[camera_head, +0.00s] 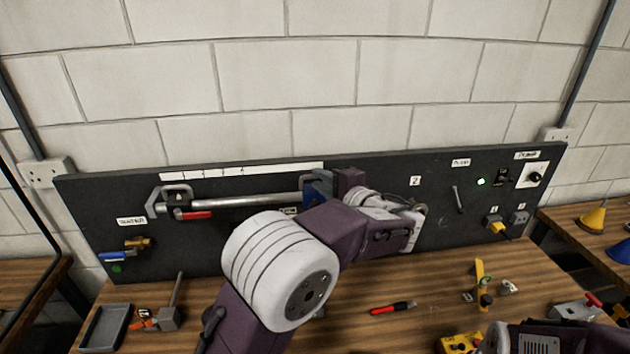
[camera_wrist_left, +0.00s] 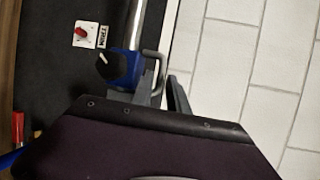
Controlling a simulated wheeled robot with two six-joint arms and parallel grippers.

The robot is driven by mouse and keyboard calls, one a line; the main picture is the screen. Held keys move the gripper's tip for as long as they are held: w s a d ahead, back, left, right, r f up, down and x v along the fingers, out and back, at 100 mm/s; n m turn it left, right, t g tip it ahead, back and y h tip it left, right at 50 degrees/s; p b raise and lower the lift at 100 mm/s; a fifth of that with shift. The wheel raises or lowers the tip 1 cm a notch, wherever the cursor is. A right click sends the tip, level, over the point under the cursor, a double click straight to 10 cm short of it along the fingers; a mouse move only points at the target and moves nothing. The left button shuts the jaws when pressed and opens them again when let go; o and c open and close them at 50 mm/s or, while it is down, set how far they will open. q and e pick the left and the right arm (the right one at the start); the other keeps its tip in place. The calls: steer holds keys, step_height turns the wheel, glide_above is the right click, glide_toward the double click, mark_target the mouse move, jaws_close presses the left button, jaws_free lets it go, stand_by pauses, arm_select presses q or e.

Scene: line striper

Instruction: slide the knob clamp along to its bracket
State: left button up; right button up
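The blue knob clamp (camera_head: 318,187) sits at the right end of a silver bar (camera_head: 245,200) on the dark upright board. In the left wrist view the blue clamp (camera_wrist_left: 125,70) has a dark knob, and the bar runs into it. A grey loop (camera_wrist_left: 157,65) stands beside it. My left gripper is by the clamp; its fingers (camera_wrist_left: 161,92) show close to the loop. I cannot tell whether they touch or hold it. In the head view my arm hides the fingertips and the clamp's right side. A grey bracket (camera_head: 158,202) holds the bar's left end.
A red-handled lever (camera_head: 195,215) lies just under the bar, and a blue-handled valve (camera_head: 118,256) is at the board's lower left. The wooden bench (camera_head: 370,285) holds a grey tray (camera_head: 105,328), a red marker-like tool (camera_head: 393,308) and yellow parts (camera_head: 482,285).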

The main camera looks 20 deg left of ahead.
arm_select(q)
steer(key=b+v, duration=0.1)
steer(key=v, duration=0.5)
steer(key=shift+w+d, duration=0.1)
